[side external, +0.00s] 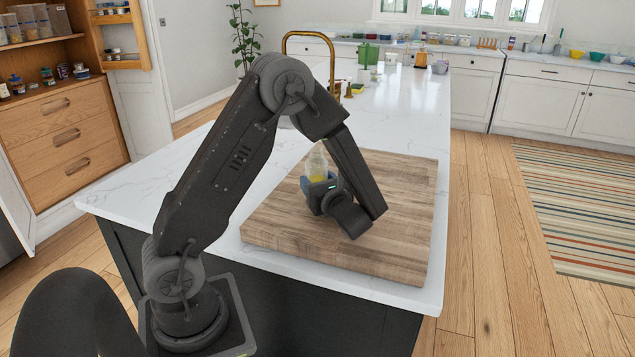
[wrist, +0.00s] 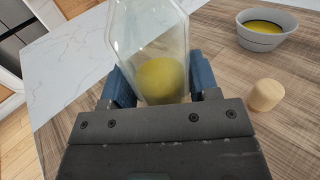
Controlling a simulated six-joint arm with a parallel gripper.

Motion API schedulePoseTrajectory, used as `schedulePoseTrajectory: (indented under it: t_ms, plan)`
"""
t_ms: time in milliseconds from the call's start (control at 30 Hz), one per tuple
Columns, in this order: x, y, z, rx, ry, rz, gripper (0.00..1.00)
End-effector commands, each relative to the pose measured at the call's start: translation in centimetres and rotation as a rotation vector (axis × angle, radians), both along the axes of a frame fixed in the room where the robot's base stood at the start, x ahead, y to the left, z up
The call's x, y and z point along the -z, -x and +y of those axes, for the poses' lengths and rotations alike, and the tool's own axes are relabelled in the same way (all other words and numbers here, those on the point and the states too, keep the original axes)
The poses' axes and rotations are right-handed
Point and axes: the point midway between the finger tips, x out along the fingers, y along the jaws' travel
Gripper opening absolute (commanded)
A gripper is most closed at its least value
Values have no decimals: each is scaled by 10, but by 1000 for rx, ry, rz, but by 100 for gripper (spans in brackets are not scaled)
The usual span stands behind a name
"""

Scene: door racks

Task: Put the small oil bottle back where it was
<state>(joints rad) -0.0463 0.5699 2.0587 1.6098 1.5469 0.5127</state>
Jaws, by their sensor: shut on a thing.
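The small oil bottle is clear glass with yellow oil in its lower part. It shows in the side view (side external: 317,160) and fills the top middle of the wrist view (wrist: 152,35). My gripper (side external: 318,184) is shut on it, with a blue finger on each side in the wrist view (wrist: 160,82). The bottle is over the wooden board (side external: 395,205); I cannot tell whether it touches. A pale cork (wrist: 266,95) lies on the board to the right in the wrist view. An open door rack (side external: 125,64) with small jars is at the upper left.
A white bowl of yellow oil (wrist: 268,40) stands on the board beyond the cork; my arm hides it in the side view. The marble counter (side external: 405,120) is clear around the board. A brass tap (side external: 310,36) and several items stand toward the far end.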

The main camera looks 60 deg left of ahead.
Motion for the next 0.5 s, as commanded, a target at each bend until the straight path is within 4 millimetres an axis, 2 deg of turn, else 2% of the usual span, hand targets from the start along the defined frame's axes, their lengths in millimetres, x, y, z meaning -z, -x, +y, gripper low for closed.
schedulePoseTrajectory:
  t_ms: [233,267,500]
  plan:
    - [3,0,0,0,-1,0,22]
    - [3,0,0,0,0,0,57]
    - [3,0,0,0,0,0,80]
